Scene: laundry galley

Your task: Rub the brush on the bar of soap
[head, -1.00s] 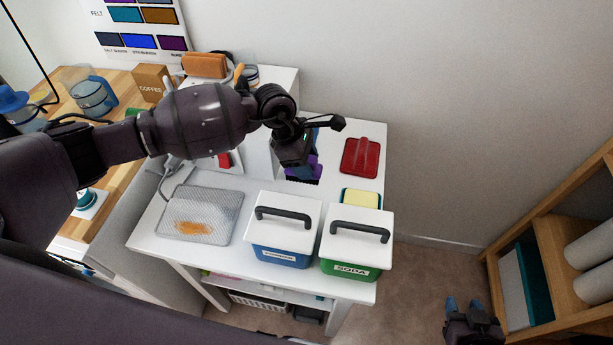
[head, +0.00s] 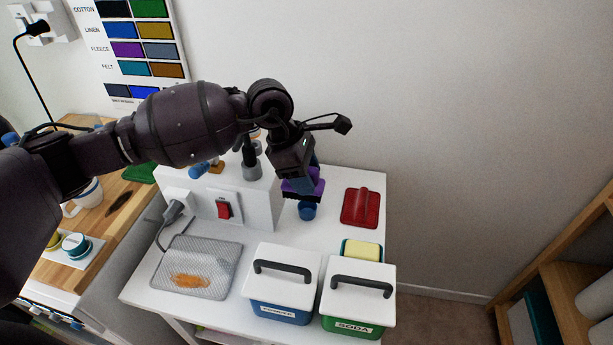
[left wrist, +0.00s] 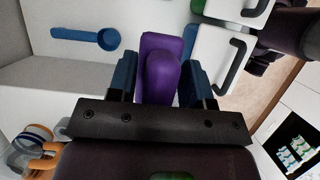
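My left gripper (head: 298,178) is shut on a purple brush (head: 303,188), held above the back of the white table. The left wrist view shows the brush (left wrist: 160,68) between the two blue fingertips (left wrist: 160,85). The bar of soap looks to be the yellow block (head: 362,250) in a teal dish (head: 344,246), to the right and nearer than the brush, behind the green box. Brush and soap are apart. My right gripper is outside the head view; dark parts at the left wrist view's right look like it, fingers hidden.
White-lidded blue (head: 283,284) and green SODA (head: 358,297) boxes stand at the front. A red object (head: 360,207) lies right of the brush. A blue scoop (left wrist: 90,37) lies near it. A grey mat (head: 200,264) with an orange patch lies left, before a switch box (head: 235,204).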

